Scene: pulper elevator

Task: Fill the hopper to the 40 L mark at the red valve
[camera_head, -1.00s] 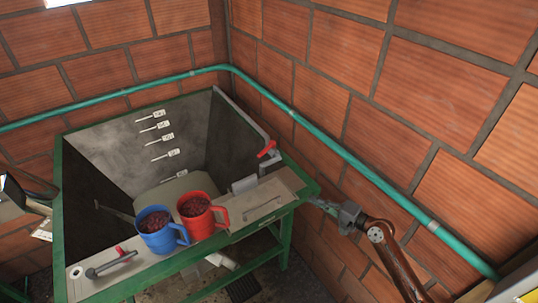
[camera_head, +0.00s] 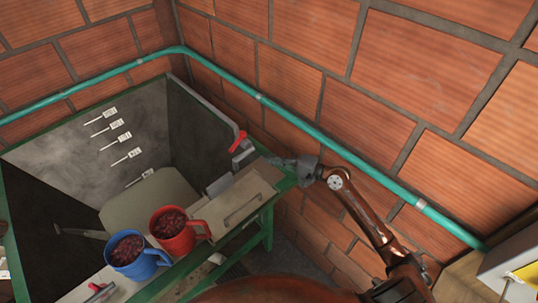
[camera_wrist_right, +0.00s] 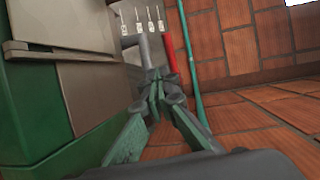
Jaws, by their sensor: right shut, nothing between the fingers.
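The hopper (camera_head: 60,152) is a grey, green-framed tank with several white level tags (camera_head: 121,137) on its inner wall; their writing is too small to read. The red valve (camera_head: 238,141) has a red lever on a grey fitting at the hopper's right rim. My right gripper (camera_head: 274,161) is shut and empty, just right of the valve and slightly lower in the picture. In the right wrist view its fingertips (camera_wrist_right: 158,80) lie just below the red lever (camera_wrist_right: 170,55); whether they touch cannot be told. My left gripper is not in view.
A blue mug (camera_head: 127,250) and a red mug (camera_head: 173,228), both full of dark red cherries, stand on the front ledge. A green pipe (camera_head: 300,122) runs along the brick wall behind my right arm. A yellow-and-grey box (camera_head: 520,270) is at lower right.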

